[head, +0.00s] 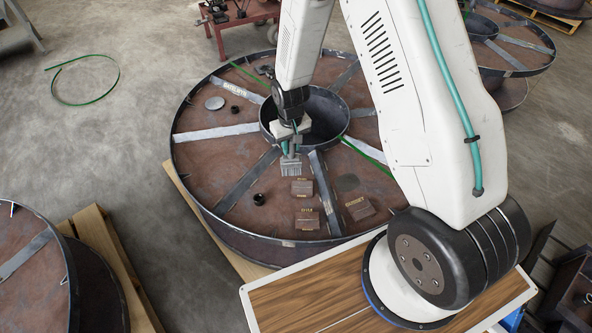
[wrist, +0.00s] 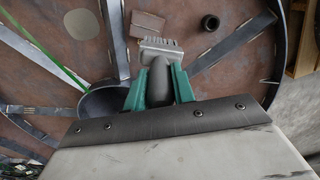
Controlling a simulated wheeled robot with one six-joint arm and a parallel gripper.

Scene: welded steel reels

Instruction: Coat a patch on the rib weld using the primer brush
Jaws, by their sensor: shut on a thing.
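My gripper (head: 287,147) is shut on the primer brush (head: 291,166), a grey brush with a wide comb-like head. In the wrist view, the green fingers of my gripper (wrist: 160,88) clasp the brush handle (wrist: 158,75) from both sides, and the bristles (wrist: 160,44) point away from me. The brush hangs over the reel (head: 235,215) just front of its hub (head: 318,112), between a left rib (head: 246,181) and a right rib (head: 325,190). Whether the bristles touch anything is unclear. I cannot make out which weld is the task's, or any primer patch.
Labelled brown blocks (head: 302,187) lie on the reel floor near the brush. A black ring (head: 259,199) and a pale disc (head: 214,103) lie there too. A green strap (head: 365,151) crosses the reel. Another reel (head: 30,262) stands at the left; the floor (head: 130,150) between is open.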

